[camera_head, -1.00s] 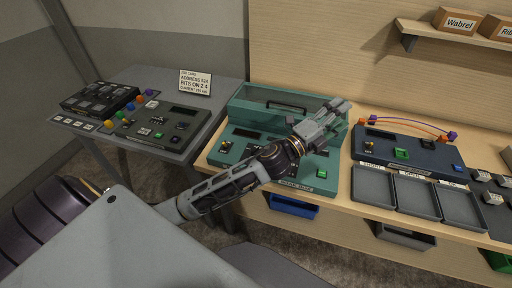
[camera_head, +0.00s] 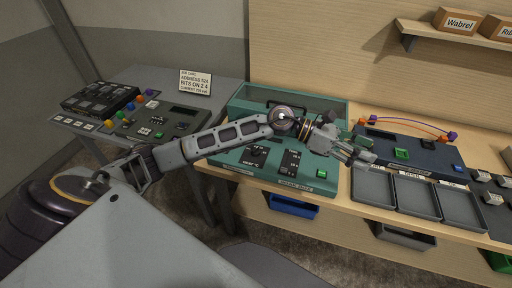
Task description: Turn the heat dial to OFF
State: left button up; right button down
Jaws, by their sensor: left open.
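The teal soak box (camera_head: 232,160) stands on the wooden bench at the middle of the view. Its black heat dial (camera_head: 257,151) sits on the front panel, left of a black slider plate (camera_head: 290,162); the dial's exact setting is too small to read. My left arm crosses above the panel from the left. My left gripper (camera_head: 362,158) is open and empty, above the box's right front corner, well right of the dial. My right gripper is out of view.
The box's clear lid compartment (camera_head: 245,103) rises at its back. A dark blue console (camera_head: 435,156) with arched wires and grey trays (camera_head: 374,187) stands to the right. A grey control desk (camera_head: 150,128) is at the left. A green button (camera_head: 321,173) is at the panel's right.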

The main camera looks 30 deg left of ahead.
pick_arm(q)
jog(key=a+f+m+g+y, duration=0.2)
jog(key=a+f+m+y, duration=0.2)
jog(key=a+f+y, duration=0.15)
jog(key=m+y, duration=0.2)
jog(key=y, duration=0.9)
send_over(256, 149)
jog(key=f, duration=0.1)
jog(key=shift+a+g+h, duration=0.2)
jog(key=shift+g+h, duration=0.05)
jog(key=shift+g, duration=0.05)
jog(key=shift+f, duration=0.15)
jog(key=shift+f+p, duration=1.6)
jog(key=shift+f, duration=5.2)
jog(key=shift+c, duration=0.5)
jog(key=c, duration=1)
